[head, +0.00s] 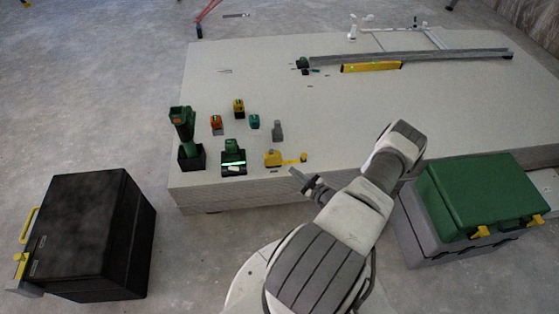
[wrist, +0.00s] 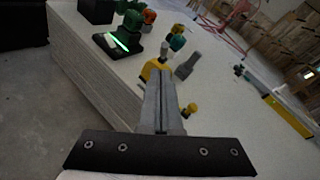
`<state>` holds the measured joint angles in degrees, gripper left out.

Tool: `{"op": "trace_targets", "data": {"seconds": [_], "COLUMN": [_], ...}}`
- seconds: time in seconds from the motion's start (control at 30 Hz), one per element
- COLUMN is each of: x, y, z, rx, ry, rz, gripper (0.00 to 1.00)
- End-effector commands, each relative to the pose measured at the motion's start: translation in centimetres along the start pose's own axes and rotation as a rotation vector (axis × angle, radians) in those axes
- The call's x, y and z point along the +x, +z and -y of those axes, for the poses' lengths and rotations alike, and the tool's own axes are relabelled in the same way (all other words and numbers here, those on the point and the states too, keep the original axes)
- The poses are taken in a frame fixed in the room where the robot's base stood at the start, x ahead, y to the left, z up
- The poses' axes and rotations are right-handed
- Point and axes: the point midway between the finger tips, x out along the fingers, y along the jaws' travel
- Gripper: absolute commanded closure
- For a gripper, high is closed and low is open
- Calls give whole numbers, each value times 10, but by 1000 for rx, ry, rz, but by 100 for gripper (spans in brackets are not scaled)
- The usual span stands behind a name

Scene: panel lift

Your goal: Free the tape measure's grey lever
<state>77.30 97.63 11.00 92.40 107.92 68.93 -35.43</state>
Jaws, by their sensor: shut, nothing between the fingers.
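A small yellow item (head: 273,158), which looks like the tape measure, lies near the front edge of the panel stack. A yellow strip runs right from it to a rounded yellow end (head: 304,157). In the wrist view the yellow body (wrist: 152,69) shows behind my fingers and is partly hidden; the yellow end (wrist: 190,109) shows to their right. I cannot make out a grey lever on it. My gripper (head: 294,172) is shut and empty, just in front of the yellow item in the head view. Its closed fingers (wrist: 159,75) point toward it; contact cannot be told.
A grey block (head: 278,130), teal (head: 254,121), orange (head: 216,122) and yellow-black (head: 239,107) items stand behind. A green device with a lit strip (head: 233,160) and a green tool (head: 183,127) stand left. A yellow level (head: 371,67) lies farther back. The panel's middle is clear.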

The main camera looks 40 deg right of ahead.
Motion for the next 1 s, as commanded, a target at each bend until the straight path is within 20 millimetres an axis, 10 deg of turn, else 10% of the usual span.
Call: {"op": "trace_targets", "data": {"seconds": [0.2,0.63,1.0], "x": [-9,-6,59], "y": [-33,-35,-40], "z": [-9,-10,-6], "rx": [72,75,73], "ry": [-87,-90,-88], "rz": [-42,-44,-41], "gripper": [100,100,100]}}
